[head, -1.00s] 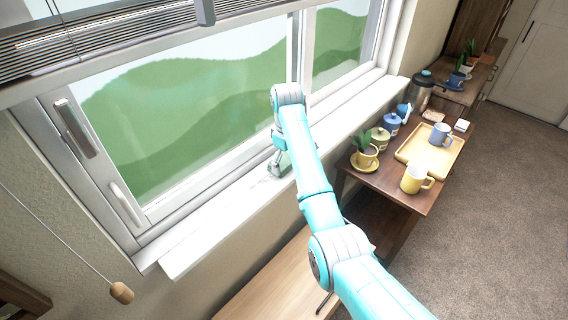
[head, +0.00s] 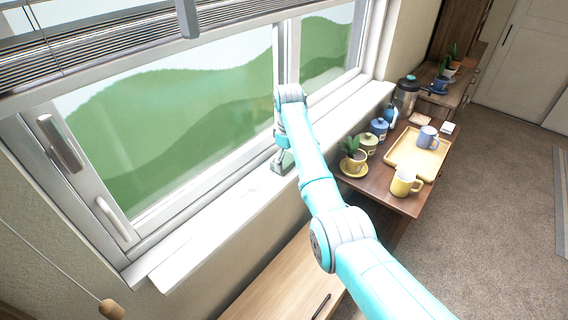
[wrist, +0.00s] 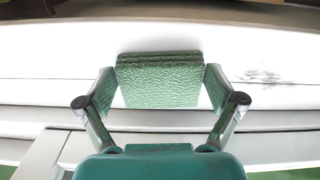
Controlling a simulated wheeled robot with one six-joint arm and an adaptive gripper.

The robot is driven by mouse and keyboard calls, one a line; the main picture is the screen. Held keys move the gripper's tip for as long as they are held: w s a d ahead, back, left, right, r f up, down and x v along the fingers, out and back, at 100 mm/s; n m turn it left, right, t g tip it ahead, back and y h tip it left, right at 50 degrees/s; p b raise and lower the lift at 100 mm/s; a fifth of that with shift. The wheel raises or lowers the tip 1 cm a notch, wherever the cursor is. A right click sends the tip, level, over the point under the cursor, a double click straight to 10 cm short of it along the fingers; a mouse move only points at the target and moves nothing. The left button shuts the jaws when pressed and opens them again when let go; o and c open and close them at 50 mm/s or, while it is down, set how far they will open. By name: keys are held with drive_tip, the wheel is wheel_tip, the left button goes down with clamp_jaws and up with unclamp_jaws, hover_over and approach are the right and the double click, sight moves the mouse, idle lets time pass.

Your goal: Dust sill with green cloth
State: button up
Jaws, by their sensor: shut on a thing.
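The green cloth (wrist: 160,80) is a folded, textured pad between my gripper's two fingers in the wrist view. My gripper (wrist: 160,92) is shut on it, over the white sill (wrist: 50,60). In the head view, my gripper (head: 282,163) is low at the sill (head: 220,220), near the middle of the window, partly hidden by my arm. I cannot tell whether the cloth touches the sill. A grey dusty smudge (wrist: 262,76) lies on the sill to the right of the cloth in the wrist view.
The window frame (head: 120,255) rises behind the sill. A cord with a wooden knob (head: 111,309) hangs at lower left. Right of my arm, a dark wooden table holds a potted plant (head: 352,146), a yellow mug (head: 403,184), a tray (head: 400,158), jars (head: 379,127) and a flask (head: 407,92).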

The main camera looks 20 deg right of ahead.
drive_tip(key=shift+w+d, duration=0.65)
drive_tip(key=shift+d, duration=0.25)
drive_tip(key=shift+w+d, duration=0.65)
drive_tip(key=shift+d, duration=0.2)
drive_tip(key=shift+w+d, duration=0.65)
drive_tip(key=shift+d, duration=0.25)
drive_tip(key=shift+w+d+f, duration=0.25)
drive_tip(key=shift+d, duration=0.2)
drive_tip(key=shift+r, duration=0.1)
drive_tip(key=shift+w+r, duration=0.1)
drive_tip(key=shift+r, duration=2.9)
drive_tip(key=shift+r, duration=0.15)
drive_tip(key=shift+r, duration=1.4)
